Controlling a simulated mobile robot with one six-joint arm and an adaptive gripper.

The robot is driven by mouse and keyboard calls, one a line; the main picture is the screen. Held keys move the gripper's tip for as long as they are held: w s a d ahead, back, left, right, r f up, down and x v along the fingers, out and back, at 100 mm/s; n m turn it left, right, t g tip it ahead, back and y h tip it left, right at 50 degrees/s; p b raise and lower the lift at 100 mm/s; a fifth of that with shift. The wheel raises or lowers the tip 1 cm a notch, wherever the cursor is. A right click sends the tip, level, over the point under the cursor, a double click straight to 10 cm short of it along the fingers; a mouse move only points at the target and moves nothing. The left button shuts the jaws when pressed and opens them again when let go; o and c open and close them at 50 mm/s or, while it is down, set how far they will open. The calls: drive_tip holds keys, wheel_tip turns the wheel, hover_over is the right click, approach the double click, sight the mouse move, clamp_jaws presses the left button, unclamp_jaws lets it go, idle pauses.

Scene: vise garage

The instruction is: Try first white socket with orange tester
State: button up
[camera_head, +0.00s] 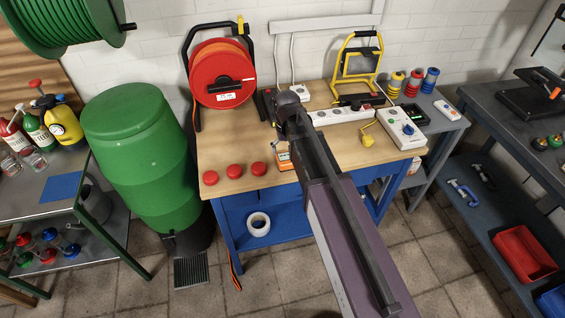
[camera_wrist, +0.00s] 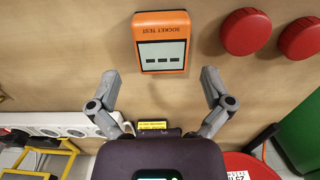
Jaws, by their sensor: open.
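The orange tester (camera_wrist: 162,42), labelled SOCKET TEST, lies on the wooden bench top with its screen showing dashes. In the head view the tester (camera_head: 283,158) is partly hidden by my arm. My gripper (camera_wrist: 160,78) is open and empty; its fingertips are spread wider than the tester, near its screen end, and do not touch it. In the head view my gripper (camera_head: 288,118) is over the bench, mostly hidden by my arm. A white socket strip (camera_head: 340,116) lies on the bench to the right; its end (camera_wrist: 48,122) shows in the wrist view. A small white socket (camera_head: 300,92) is behind.
Red round buttons (camera_head: 234,171) stand on the bench left of the tester. A red cable reel (camera_head: 222,75) and yellow work lamp (camera_head: 358,65) stand behind. A white box (camera_head: 402,128) with a yellow plug (camera_head: 368,140) is at the right. The bench front middle is fairly clear.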

sight(286, 158)
drive_tip(key=shift+s+a+f+b, duration=0.1)
drive_tip(key=shift+s+f+b, duration=0.05)
drive_tip(key=shift+f+b, duration=2.15)
drive_tip(key=shift+c, duration=0.2)
drive_tip(key=c, duration=0.8)
